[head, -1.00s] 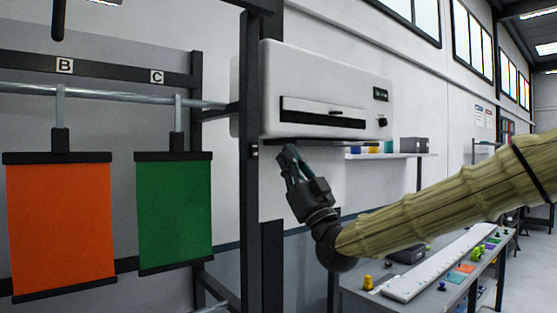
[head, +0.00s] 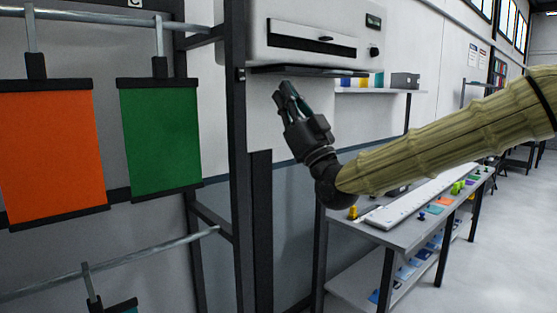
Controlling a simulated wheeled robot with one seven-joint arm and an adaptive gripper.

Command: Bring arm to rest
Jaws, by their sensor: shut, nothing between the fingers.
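My gripper (head: 285,92) is in the middle of the head view, pointing up and slightly left. Its fingers are shut with nothing between them. It shows just below the dark ledge (head: 320,71) of the white wall machine (head: 290,45); I cannot tell whether they touch. My arm (head: 450,150), in a ribbed tan sleeve, reaches in from the right edge and bends at a dark wrist.
An orange sheet (head: 50,155) and a green sheet (head: 160,135) hang at left beside a dark post (head: 238,180). A workbench (head: 385,232) with small coloured items stands below my arm. A shelf (head: 375,91) is behind. Floor is open at right.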

